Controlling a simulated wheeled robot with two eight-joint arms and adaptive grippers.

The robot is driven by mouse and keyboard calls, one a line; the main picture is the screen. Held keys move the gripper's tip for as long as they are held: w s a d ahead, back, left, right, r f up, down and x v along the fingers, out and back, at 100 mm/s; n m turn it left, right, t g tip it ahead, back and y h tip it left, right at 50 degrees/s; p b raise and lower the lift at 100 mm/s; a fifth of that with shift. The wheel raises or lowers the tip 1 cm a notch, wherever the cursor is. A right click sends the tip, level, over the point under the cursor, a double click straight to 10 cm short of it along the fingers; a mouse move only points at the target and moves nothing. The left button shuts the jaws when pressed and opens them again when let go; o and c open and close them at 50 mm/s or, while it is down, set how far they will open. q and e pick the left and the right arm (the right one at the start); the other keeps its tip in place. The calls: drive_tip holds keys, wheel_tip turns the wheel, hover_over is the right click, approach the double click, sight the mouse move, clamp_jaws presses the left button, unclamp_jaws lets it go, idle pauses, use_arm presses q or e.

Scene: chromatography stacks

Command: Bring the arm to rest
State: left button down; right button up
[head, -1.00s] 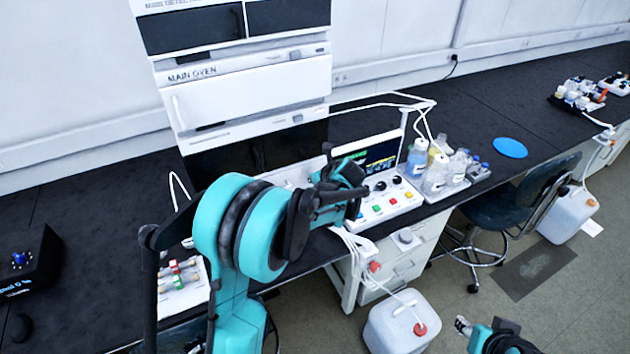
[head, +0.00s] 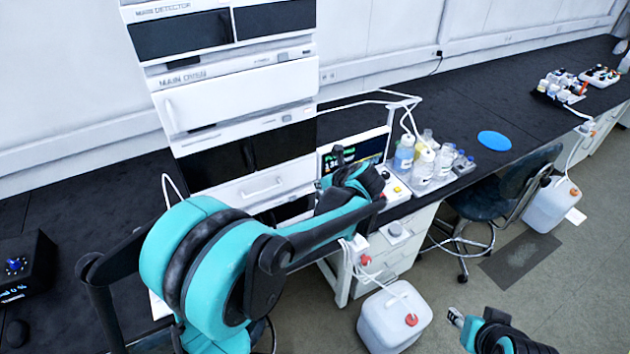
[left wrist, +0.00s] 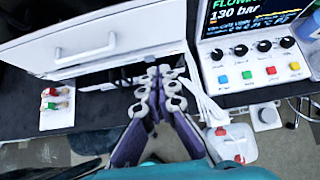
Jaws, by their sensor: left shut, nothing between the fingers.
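My left arm (head: 205,265) is large and teal in the head view, folded in front of the instrument stack with its wrist (head: 352,185) by the control panel. In the left wrist view my left gripper (left wrist: 159,72) is shut and empty. Its fingertips lie together in front of the dark gap under the stack's white drawer (left wrist: 85,40), left of the panel. Whether they touch anything is unclear. My right gripper (head: 457,317) shows small at the bottom right of the head view, over the floor; its jaws are too small to read.
The control panel (left wrist: 260,72) has knobs and coloured buttons. A tray of bottles (head: 440,182) stands right of it. A white canister (head: 393,325) is on the floor below. A chair (head: 490,205) stands by the bench.

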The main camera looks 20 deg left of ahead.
use_arm(q)
drive_tip(key=s+d+f+n+h+b, duration=0.1)
drive_tip(key=s+n+h+b, duration=0.1)
drive_tip(key=s+n, duration=0.6)
drive_tip(key=s+d+f+n+h+b, duration=0.2)
drive_tip(key=s+n+h, duration=0.1)
drive_tip(key=s+n, duration=0.6)
drive_tip(key=s+d+f+n+t+h+b, duration=0.1)
drive_tip(key=s+d+f+n+h+b, duration=0.1)
drive_tip(key=s+n, duration=0.6)
drive_tip(key=shift+s+d+f+n, duration=0.2)
drive_tip(key=shift+s+n, duration=0.2)
drive_tip(key=shift+n, duration=0.1)
